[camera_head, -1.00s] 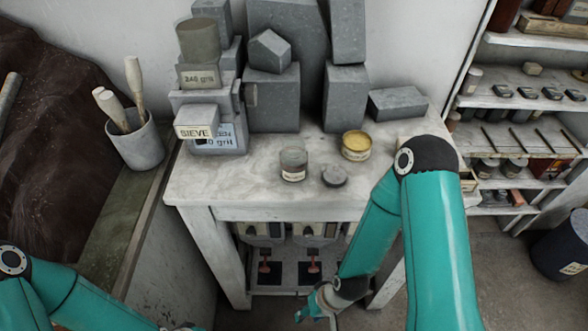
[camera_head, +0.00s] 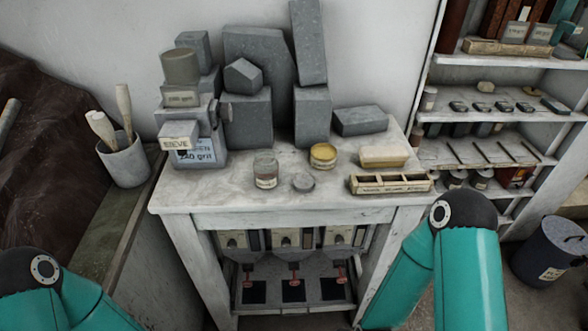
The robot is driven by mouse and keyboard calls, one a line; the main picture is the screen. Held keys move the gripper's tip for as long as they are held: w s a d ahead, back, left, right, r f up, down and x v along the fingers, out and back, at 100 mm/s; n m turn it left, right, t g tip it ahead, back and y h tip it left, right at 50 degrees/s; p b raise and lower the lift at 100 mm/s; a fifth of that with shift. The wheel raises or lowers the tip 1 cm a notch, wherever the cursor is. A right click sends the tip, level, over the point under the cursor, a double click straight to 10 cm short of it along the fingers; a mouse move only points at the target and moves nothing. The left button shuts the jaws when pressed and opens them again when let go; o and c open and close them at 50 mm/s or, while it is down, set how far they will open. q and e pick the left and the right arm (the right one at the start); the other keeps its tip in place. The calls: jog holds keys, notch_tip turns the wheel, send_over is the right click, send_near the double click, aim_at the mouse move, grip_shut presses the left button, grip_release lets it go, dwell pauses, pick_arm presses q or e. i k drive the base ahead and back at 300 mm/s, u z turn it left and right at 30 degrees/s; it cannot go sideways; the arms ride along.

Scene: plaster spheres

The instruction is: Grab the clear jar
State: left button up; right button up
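The clear jar (camera_head: 266,170) stands upright on the white table, left of centre near the front edge. It is see-through with a pale label low on its front. Neither gripper is in the picture, and nothing of mine touches the jar.
The table (camera_head: 210,198) also holds a yellow tin (camera_head: 323,156), a pale block (camera_head: 384,157), a divided wooden box (camera_head: 390,183), and a sieve machine (camera_head: 193,135) beside grey stone blocks (camera_head: 246,118). A grey pot with brushes (camera_head: 124,160) stands left. Shelves (camera_head: 500,105) rise right.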

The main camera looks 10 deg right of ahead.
aim_at(266, 164)
jog(key=z, duration=0.5)
jog(key=i, duration=0.25)
jog(key=u, duration=3.4)
jog(key=k, duration=0.1)
jog(key=z, duration=2.05)
jog(key=i, duration=0.5)
jog(key=z, duration=0.05)
